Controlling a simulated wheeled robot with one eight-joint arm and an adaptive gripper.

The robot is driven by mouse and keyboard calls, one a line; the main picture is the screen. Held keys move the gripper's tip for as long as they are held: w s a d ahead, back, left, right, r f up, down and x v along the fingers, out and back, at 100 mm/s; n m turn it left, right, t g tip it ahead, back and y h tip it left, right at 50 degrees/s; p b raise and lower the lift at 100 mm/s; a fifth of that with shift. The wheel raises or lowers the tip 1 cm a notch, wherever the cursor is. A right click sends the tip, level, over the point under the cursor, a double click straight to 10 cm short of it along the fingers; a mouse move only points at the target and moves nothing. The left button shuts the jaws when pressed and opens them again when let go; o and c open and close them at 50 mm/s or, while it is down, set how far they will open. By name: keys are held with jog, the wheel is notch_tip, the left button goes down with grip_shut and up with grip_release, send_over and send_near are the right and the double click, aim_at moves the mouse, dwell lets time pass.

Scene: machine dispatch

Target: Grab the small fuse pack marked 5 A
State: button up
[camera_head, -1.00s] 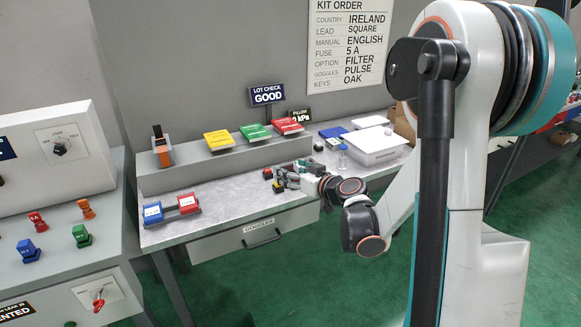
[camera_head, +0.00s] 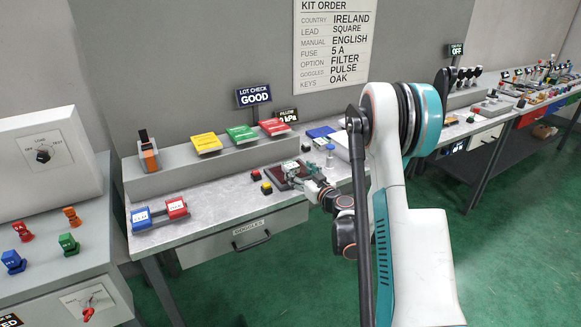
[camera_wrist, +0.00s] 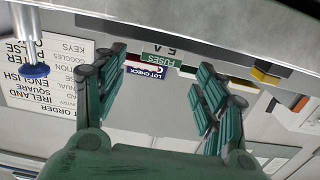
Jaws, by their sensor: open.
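My gripper (camera_head: 305,170) is open over the bench, beside a dark red plate (camera_head: 277,176). In the wrist view my gripper (camera_wrist: 160,95) shows two spread green fingers with nothing held between them. That view is upside down; a green label reading FUSES (camera_wrist: 162,57) shows between the fingers, with partly cut-off letters above it. I cannot tell which object it is on. A blue block (camera_head: 141,218) and a red block (camera_head: 176,208) with white labels sit at the bench's left end. Their labels are too small to read, so I cannot single out the 5 A pack.
Yellow (camera_head: 206,143), green (camera_head: 241,133) and red (camera_head: 273,127) flat pieces lie on the raised ledge behind. A LOT CHECK sign (camera_head: 254,96) stands behind the ledge. The bench surface between blocks and button is clear.

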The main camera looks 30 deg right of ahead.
aim_at(293, 167)
jog(key=shift+w+a+f+b, duration=0.15)
jog(key=shift+w+b, duration=0.4)
jog(key=shift+w, duration=1.15)
jog(key=shift+w+d+f+b, duration=0.15)
jog(key=shift+w+b, duration=0.4)
jog(key=shift+w, duration=1.15)
jog(key=shift+a, duration=0.1)
jog(key=c, duration=1.2)
jog(key=shift+c, duration=0.2)
